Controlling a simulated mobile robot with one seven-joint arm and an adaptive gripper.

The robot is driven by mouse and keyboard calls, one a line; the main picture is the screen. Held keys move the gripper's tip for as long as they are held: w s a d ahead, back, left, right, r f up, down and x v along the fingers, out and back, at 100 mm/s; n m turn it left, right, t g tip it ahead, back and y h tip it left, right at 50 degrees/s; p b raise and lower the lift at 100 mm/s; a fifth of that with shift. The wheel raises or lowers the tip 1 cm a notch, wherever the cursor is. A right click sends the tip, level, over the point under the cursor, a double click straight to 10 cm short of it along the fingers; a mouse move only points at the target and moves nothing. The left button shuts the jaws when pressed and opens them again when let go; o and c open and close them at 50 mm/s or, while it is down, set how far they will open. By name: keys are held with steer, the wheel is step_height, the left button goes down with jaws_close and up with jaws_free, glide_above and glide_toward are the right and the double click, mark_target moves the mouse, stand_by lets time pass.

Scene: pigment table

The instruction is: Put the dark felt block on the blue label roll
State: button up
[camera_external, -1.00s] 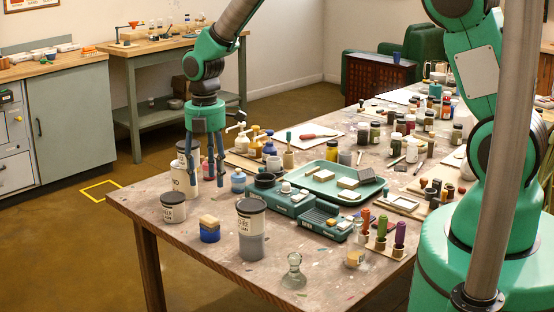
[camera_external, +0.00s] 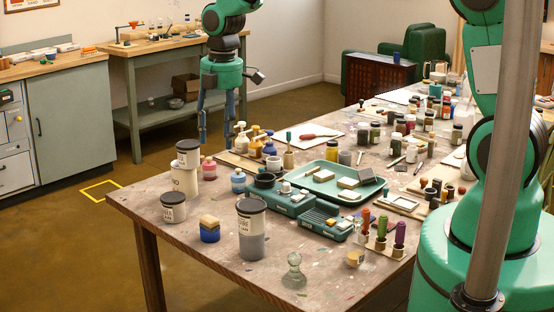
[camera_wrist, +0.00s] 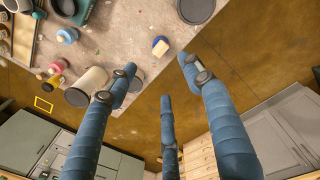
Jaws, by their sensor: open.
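The blue label roll (camera_external: 210,236) stands near the table's front left part, with a tan block (camera_external: 209,221) on its top. In the wrist view the roll (camera_wrist: 159,52) shows beyond the finger tips, with the pale block over it. A dark grey block (camera_external: 366,175), which looks like the dark felt block, lies at the right end of the green tray, beside paler blocks. My gripper (camera_external: 215,136) is open and empty, raised above the table's far left edge, well left of the tray. Its spread fingers (camera_wrist: 160,78) also show in the wrist view. The dark block cannot be made out there.
Stacked dark-lidded jars (camera_external: 188,153) and a tall lidded jar (camera_external: 251,231) stand near the blue roll. A teal case (camera_external: 290,200) lies between the roll and the green tray (camera_external: 322,187). A glass stopper (camera_external: 294,270) stands at the front. Bottles crowd the far side.

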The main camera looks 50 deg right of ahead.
steer(key=s+d+r+m+t, duration=0.15)
steer(key=s+r+m, duration=0.25)
steer(key=s+r, duration=0.5)
steer(key=s+d+r+m+t, duration=0.1)
steer(key=s+d+r+m, duration=0.25)
steer(key=s+r, duration=0.6)
steer(key=s+d+r+m+t, duration=0.1)
steer(key=s+r+m, duration=0.3)
steer(key=s, duration=0.6)
steer(key=s+d+r+m+t, duration=0.1)
steer(key=s+r+m, duration=0.2)
steer(key=s, duration=0.7)
steer(key=shift+r+m, duration=0.4)
steer(key=shift+m, duration=0.55)
step_height(320, 180, down, 2)
steer(key=shift+f+b, duration=0.1)
steer(key=shift+b, duration=1)
